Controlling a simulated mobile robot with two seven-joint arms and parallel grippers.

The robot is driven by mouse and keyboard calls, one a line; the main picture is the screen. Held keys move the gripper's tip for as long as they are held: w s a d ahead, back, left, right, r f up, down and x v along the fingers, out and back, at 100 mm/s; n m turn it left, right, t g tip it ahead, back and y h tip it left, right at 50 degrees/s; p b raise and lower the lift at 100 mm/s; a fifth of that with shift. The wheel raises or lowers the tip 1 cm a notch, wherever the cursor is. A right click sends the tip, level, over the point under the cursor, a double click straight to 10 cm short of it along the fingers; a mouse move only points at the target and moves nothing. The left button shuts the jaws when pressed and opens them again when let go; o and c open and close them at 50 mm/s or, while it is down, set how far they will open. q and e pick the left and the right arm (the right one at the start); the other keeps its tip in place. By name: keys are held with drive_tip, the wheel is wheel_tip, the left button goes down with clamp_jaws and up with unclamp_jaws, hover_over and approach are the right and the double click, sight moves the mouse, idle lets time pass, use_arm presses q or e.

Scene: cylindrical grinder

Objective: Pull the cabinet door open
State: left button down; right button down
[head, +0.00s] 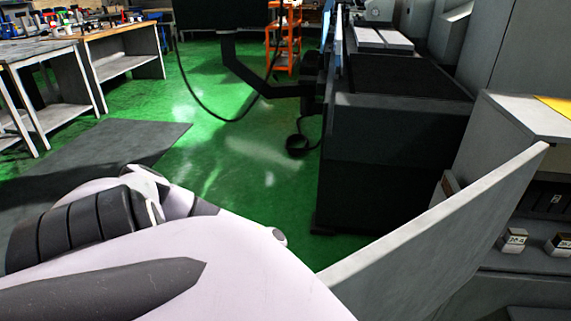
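The grey cabinet door (440,222) stands swung out from the cabinet (525,113) at the right of the head view. It runs as a slanted panel from the right down to the bottom middle. The cabinet's inside shows to the right of the door, with dark shelves. A white and black arm of mine (210,262) fills the lower left and covers the near lower end of the door. No gripper fingers show, so I cannot see whether anything holds the door. No handle is visible.
Small labelled boxes (515,239) sit on a cabinet shelf. A dark machine base (395,165) stands behind the door. A hanging pendant arm (265,82) reaches over the green floor (255,160), which is largely clear. Workbenches (120,42) stand at the back left.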

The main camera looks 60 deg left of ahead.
use_arm(q)
drive_tip(key=shift+a, duration=0.35)
use_arm(e)
drive_tip(key=shift+a, duration=0.35)
use_arm(q)
drive_tip(key=shift+w, duration=0.1)
drive_tip(key=c, duration=0.9)
unclamp_jaws()
drive_tip(key=shift+c, duration=0.2)
drive_tip(key=shift+a, duration=0.1)
drive_tip(key=b+v, duration=0.1)
drive_tip(key=v, duration=0.6)
drive_tip(key=shift+b, duration=0.3)
use_arm(e)
drive_tip(key=shift+a+f, duration=0.1)
drive_tip(key=shift+f, duration=0.75)
use_arm(q)
drive_tip(key=shift+a, duration=0.1)
use_arm(e)
drive_tip(key=shift+a, duration=0.1)
